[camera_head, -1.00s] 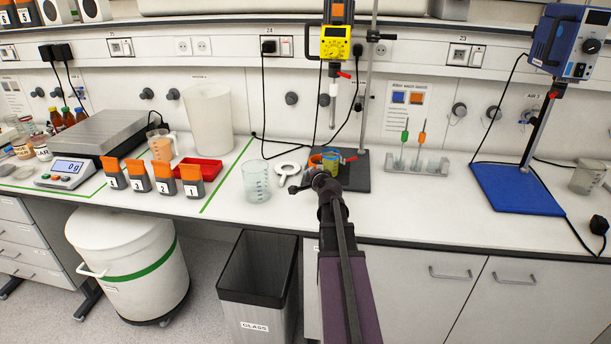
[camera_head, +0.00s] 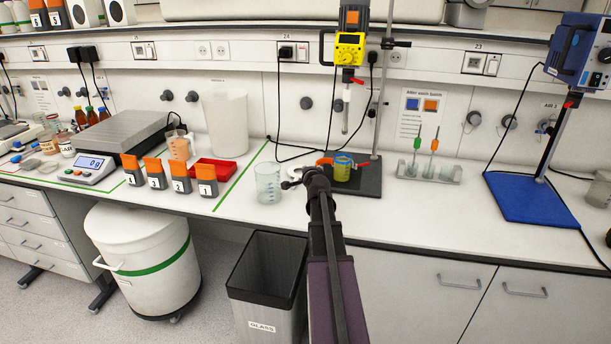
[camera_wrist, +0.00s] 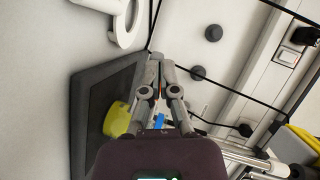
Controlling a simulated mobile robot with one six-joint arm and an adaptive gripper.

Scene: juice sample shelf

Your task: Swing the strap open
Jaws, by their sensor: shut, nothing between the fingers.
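My gripper (camera_head: 294,180) is shut and empty, just left of the stirrer stand's dark base (camera_head: 367,187); its fingers also show in the wrist view (camera_wrist: 160,66). A yellow jar (camera_head: 342,168) with a blue band stands on that base, and its yellow side shows in the wrist view (camera_wrist: 118,118). A small orange-red piece (camera_head: 325,161) sits at the jar's left; it may be the strap, but I cannot tell how it is fastened. In the wrist view my gripper hides much of the jar and a blue part (camera_wrist: 160,120).
The stirrer (camera_head: 349,48) hangs above the base. The bench front right of the base is clear.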

